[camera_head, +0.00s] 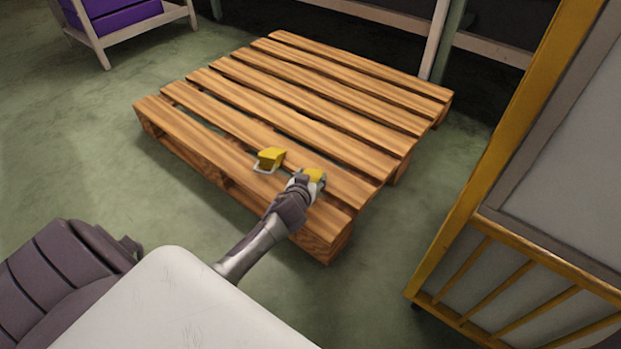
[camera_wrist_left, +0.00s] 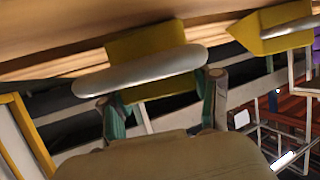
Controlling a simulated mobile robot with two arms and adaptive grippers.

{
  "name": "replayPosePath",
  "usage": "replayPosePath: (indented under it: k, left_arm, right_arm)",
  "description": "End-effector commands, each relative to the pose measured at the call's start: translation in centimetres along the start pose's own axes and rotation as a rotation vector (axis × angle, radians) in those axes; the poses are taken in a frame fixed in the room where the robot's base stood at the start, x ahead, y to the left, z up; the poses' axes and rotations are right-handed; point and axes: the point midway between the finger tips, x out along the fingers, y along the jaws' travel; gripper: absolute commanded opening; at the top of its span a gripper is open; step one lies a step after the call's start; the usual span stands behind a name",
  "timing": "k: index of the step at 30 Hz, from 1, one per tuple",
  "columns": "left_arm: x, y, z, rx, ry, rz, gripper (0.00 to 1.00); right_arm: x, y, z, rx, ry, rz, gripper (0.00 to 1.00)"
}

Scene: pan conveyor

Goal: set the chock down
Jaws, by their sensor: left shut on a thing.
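My left gripper (camera_head: 305,184) is shut on a yellow chock (camera_head: 316,175) by its pale grey handle, at the near right part of the wooden pallet (camera_head: 325,107). In the left wrist view the fingers (camera_wrist_left: 163,103) meet the grey handle bar (camera_wrist_left: 140,72), with the yellow chock body (camera_wrist_left: 146,38) behind it, close against the wood. I cannot tell whether the chock rests on the boards. A second yellow chock (camera_head: 270,157) with a grey handle sits on the pallet just left of the gripper; it also shows in the left wrist view (camera_wrist_left: 275,27). My right gripper is not in view.
A yellow-framed grey cart (camera_head: 478,205) stands at the right, close to the pallet. A rack with purple bins (camera_head: 115,16) is at the back left. Posts and a beam (camera_head: 490,48) stand behind the pallet. The pallet's middle and back boards are clear.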

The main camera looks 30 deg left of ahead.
Motion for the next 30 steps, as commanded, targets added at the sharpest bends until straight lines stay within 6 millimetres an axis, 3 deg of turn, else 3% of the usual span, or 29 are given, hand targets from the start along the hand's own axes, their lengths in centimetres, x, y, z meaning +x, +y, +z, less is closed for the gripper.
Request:
replayPosePath:
  k: [5, 6, 10, 22, 30]
  left_arm:
    - [0.2, 0.0, 0.3, -0.002, 0.002, 0.0, 0.13]
    - [0.1, 0.0, 0.3, -0.001, 0.0, 0.0, 0.67]
    - [0.1, 0.0, 0.3, -0.001, 0.0, 0.0, 0.87]
    - [-0.2, 0.0, -0.3, 0.001, 0.0, 0.0, 0.87]
    - [-5.5, 0.1, -0.4, -0.003, -0.005, 0.0, 0.87]
  right_arm:
    - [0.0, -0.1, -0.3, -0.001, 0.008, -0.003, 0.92]
    - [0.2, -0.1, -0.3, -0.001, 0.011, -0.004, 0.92]
    - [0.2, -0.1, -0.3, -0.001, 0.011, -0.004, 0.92]
    - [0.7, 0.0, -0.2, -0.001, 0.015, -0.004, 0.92]
    - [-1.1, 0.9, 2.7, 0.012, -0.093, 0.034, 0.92]
